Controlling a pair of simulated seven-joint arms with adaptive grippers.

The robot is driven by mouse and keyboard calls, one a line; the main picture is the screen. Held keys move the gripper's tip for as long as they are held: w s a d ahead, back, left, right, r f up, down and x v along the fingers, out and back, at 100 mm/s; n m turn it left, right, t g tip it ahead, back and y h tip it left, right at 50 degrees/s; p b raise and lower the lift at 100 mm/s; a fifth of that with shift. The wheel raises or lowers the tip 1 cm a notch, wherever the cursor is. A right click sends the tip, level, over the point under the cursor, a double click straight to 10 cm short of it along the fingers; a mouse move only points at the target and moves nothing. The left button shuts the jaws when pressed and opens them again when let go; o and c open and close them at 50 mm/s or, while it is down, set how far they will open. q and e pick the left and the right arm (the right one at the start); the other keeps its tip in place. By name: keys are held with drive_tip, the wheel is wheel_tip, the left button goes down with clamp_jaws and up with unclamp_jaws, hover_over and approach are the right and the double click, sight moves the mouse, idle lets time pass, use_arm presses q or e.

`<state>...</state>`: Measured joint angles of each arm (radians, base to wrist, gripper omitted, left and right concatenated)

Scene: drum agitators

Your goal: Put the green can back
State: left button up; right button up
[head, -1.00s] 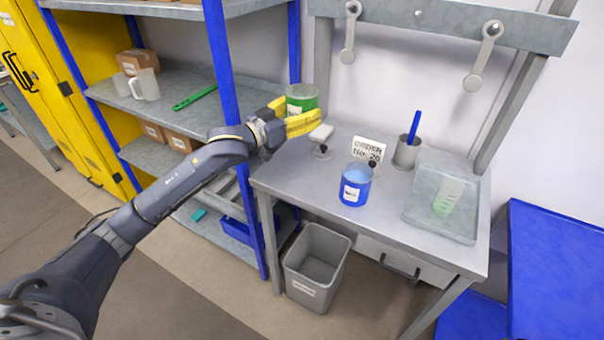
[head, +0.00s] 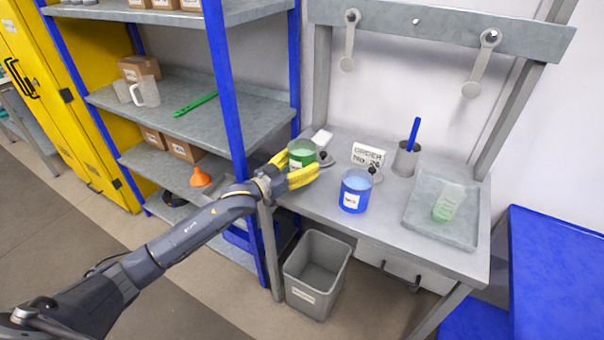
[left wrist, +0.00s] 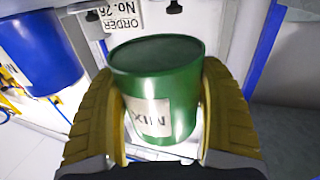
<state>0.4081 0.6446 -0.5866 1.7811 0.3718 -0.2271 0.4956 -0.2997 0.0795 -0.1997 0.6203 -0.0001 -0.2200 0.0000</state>
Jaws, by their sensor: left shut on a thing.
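The green can (head: 301,154) has a white label and an open-looking top in the head view. My left gripper (head: 300,168), with yellow fingers, is shut on it at the left end of the grey workbench (head: 390,221). In the left wrist view the green can (left wrist: 157,88) stands between the two yellow fingers (left wrist: 160,110), its label reading MIX. Whether its base touches the bench I cannot tell. My right gripper is not in view.
A blue can (head: 355,191) stands right of the green can. A tray (head: 418,225) holds a pale green beaker (head: 449,203). A shelf rack (head: 190,115) is left; a grey bin (head: 316,272) is below.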

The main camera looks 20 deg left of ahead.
use_arm(q)
drive_tip(key=shift+f, duration=2.15)
drive_tip(key=o, duration=1.6)
drive_tip(key=shift+f, duration=0.1)
drive_tip(key=v, duration=1.2)
